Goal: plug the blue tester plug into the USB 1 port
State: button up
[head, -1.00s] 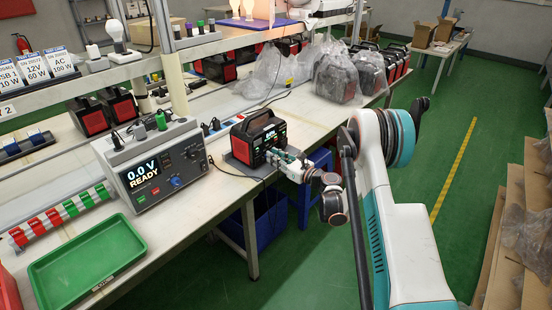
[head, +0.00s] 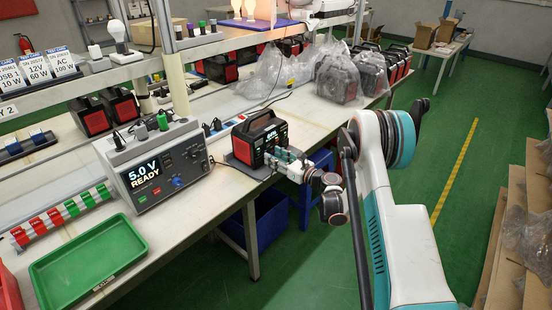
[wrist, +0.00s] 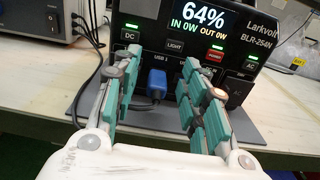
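The black-and-red power station (head: 260,138) stands on a grey mat near the bench's front edge; its screen reads 64%, IN 0W, OUT 0W in the wrist view (wrist: 205,18). The blue tester plug (wrist: 156,84) sits against its front panel, just below the USB 1 label, and appears seated in that port, whose opening is hidden by the plug. My gripper (wrist: 160,78) is open, with one green-padded finger on each side of the plug and a gap to each. In the head view, my gripper (head: 284,161) is at the station's front.
The tester box (head: 155,168) left of the station shows 5.0 V READY. A green tray (head: 88,262) lies at the front left. Dark cables (wrist: 88,82) run left of the station in the wrist view. Bagged stations (head: 335,78) stand farther back.

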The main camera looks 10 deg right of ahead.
jog(key=v, duration=1.2)
